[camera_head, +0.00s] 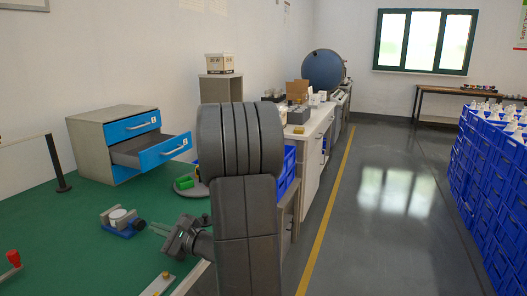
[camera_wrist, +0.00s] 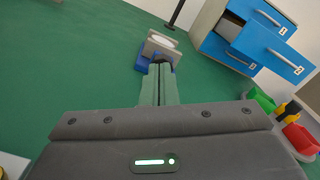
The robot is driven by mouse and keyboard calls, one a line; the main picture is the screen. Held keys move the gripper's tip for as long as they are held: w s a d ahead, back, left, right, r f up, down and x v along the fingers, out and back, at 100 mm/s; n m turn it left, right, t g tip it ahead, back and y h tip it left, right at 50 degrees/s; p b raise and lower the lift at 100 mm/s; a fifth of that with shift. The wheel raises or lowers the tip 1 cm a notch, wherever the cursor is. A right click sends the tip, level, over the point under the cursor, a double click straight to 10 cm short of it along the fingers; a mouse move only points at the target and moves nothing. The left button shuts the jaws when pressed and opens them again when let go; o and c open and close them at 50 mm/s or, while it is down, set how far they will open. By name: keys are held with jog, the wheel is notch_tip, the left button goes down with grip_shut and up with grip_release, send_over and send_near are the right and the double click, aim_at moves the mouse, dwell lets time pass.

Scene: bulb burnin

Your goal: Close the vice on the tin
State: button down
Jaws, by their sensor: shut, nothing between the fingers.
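The vice (camera_head: 107,216) stands on the green bench top, with grey jaws and a blue base (camera_wrist: 140,63). A round, white-topped tin (camera_head: 118,214) sits between its jaws; it also shows in the wrist view (camera_wrist: 163,41). I cannot tell whether both jaws touch the tin. A dark knob (camera_head: 139,225) is on the vice's right side in the head view. My gripper (camera_head: 152,228) is shut and empty, its fingertips pointing at the knob. In the wrist view the fingertips (camera_wrist: 160,68) partly cover the knob, so contact is unclear.
A drawer cabinet (camera_head: 88,142) stands behind the vice with one blue-fronted drawer (camera_head: 158,150) pulled out. A dark post (camera_head: 60,170) is at the back left. A round tray with green and red parts (camera_wrist: 300,138) lies to the right. Bare green bench surrounds the vice.

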jog(key=shift+a, duration=0.25)
jog(key=x, duration=0.5)
jog(key=shift+s+f, duration=0.1)
jog(key=shift+f, duration=0.05)
jog(key=shift+w+a, duration=0.3)
jog(key=shift+a, duration=0.4)
jog(key=shift+w+d+f+b, duration=0.1)
jog(key=shift+w+f+b, duration=0.05)
jog(key=shift+b, duration=0.35)
jog(key=shift+w+b, duration=0.1)
jog(key=shift+b, duration=0.75)
jog(key=shift+r, duration=0.3)
jog(key=shift+r, duration=0.15)
jog(key=shift+v, duration=3.05)
